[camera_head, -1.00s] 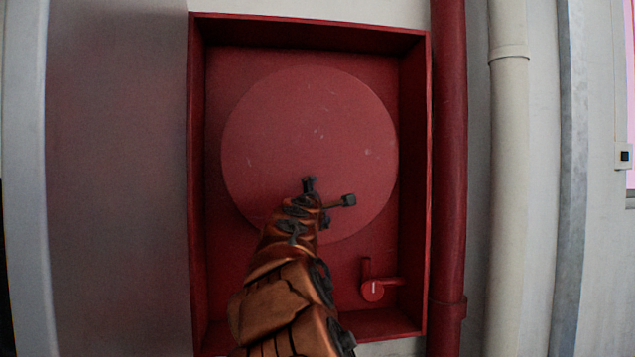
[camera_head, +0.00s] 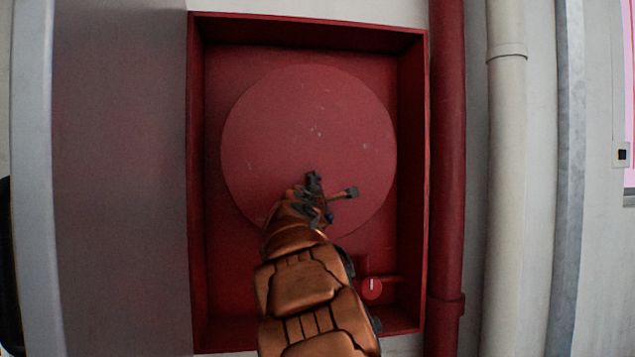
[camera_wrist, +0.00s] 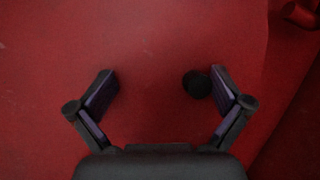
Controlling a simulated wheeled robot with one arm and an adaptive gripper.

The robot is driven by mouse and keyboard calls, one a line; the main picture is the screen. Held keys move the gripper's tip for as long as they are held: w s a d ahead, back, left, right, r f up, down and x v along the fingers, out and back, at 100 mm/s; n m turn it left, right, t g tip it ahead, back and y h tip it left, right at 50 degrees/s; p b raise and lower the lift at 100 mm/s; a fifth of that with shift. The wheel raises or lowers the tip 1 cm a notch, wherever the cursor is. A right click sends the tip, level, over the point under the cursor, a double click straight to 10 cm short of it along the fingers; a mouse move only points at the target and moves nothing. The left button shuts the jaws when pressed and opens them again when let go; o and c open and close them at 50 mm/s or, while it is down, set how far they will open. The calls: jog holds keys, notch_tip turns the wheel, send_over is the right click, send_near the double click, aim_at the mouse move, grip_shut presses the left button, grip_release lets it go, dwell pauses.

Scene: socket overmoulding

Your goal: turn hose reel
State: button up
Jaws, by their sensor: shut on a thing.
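The hose reel (camera_head: 300,120) is a large red disc in a red cabinet, facing me in the head view. My gripper (camera_head: 331,186) is in front of the disc's lower middle. In the wrist view my gripper (camera_wrist: 160,92) has its two fingers spread well apart across the red disc face (camera_wrist: 150,40). A dark round handle knob (camera_wrist: 197,84) lies between them, against the right finger and away from the left one. My gripper bears on this knob. In the head view I cannot clearly tell the knob from the fingers.
The red cabinet frame (camera_head: 197,180) surrounds the reel. A red valve (camera_head: 372,289) sits low right inside it, partly behind my arm. A red pipe (camera_head: 447,150) and a cream pipe (camera_head: 508,150) run upright on the right. A grey panel (camera_head: 120,180) is on the left.

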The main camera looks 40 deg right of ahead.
jog(key=r, duration=0.1)
jog(key=a, duration=0.1)
jog(key=r, duration=0.1)
jog(key=shift+s+a+r+b, duration=0.25)
jog(key=shift+s+r+b, duration=0.05)
jog(key=shift+b, duration=0.05)
jog(key=shift+s+f, duration=0.15)
jog(key=shift+s+a+f+b, duration=0.2)
jog(key=shift+s+f+b, duration=0.05)
jog(key=shift+s+b, duration=0.15)
jog(key=shift+c, duration=0.6)
jog(key=shift+s+a+f, duration=0.1)
jog(key=shift+s+a, duration=0.05)
jog(key=shift+a, duration=0.15)
jog(key=shift+c, duration=0.3)
jog(key=a, duration=0.1)
jog(key=s+a, duration=0.1)
jog(key=a, duration=0.1)
jog(key=shift+s+a+b, duration=0.1)
jog(key=shift+a+b, duration=0.2)
jog(key=shift+b, duration=0.05)
jog(key=shift+c, duration=1.4)
jog(key=shift+s+a+f+b, duration=0.2)
jog(key=shift+s+f+b, duration=0.7)
jog(key=shift+s+f, duration=0.75)
